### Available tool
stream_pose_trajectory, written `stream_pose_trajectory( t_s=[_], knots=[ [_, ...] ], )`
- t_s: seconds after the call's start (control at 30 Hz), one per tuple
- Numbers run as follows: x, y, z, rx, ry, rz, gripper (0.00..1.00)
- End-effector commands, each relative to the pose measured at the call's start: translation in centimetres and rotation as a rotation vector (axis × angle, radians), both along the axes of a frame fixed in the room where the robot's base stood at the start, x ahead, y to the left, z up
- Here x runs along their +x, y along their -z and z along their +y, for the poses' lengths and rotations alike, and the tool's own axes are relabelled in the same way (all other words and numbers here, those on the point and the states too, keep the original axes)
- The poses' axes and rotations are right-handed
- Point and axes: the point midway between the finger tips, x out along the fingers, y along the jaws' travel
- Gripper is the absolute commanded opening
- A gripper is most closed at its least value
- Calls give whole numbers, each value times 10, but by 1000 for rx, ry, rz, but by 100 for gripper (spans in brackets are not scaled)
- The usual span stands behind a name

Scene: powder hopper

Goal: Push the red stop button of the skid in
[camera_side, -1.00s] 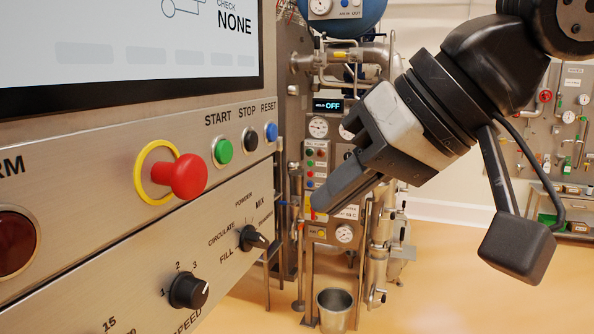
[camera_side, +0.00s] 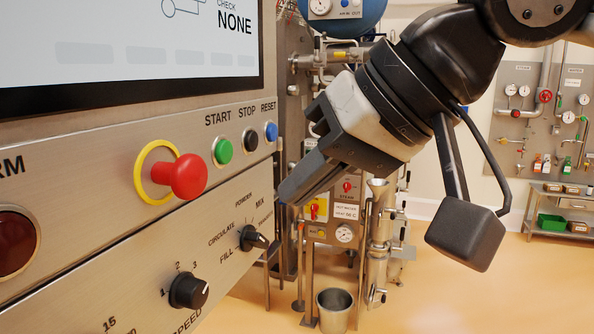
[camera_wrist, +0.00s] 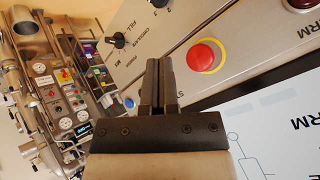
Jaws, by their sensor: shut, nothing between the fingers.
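The red mushroom-shaped stop button (camera_side: 188,176) with a yellow ring behind it sits on the steel panel at the left in the side view. It stands out from the panel. It also shows in the wrist view (camera_wrist: 202,56), right of my fingertips. My gripper (camera_side: 287,196) is shut and empty, with its fingers together and angled down to the left. The fingertips are to the right of the red button in the side view, apart from it. In the wrist view my gripper (camera_wrist: 158,62) points up toward the panel. Nothing touches the button.
The panel carries a green START button (camera_side: 223,151), a black STOP button (camera_side: 250,140), a blue RESET button (camera_side: 271,131), a mode knob (camera_side: 253,238) and a speed knob (camera_side: 188,291). A dark red lamp (camera_side: 14,243) is at far left. A screen (camera_side: 130,45) is above.

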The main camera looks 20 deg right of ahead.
Motion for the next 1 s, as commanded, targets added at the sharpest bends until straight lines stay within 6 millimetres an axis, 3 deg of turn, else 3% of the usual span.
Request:
stream_pose_trajectory(
  t_s=[0.5, 1.0],
  knots=[
    [36, 0, 36, 1, 0, 1, 0],
    [44, 0, 44, 1, -1, 0, 0]
  ],
)
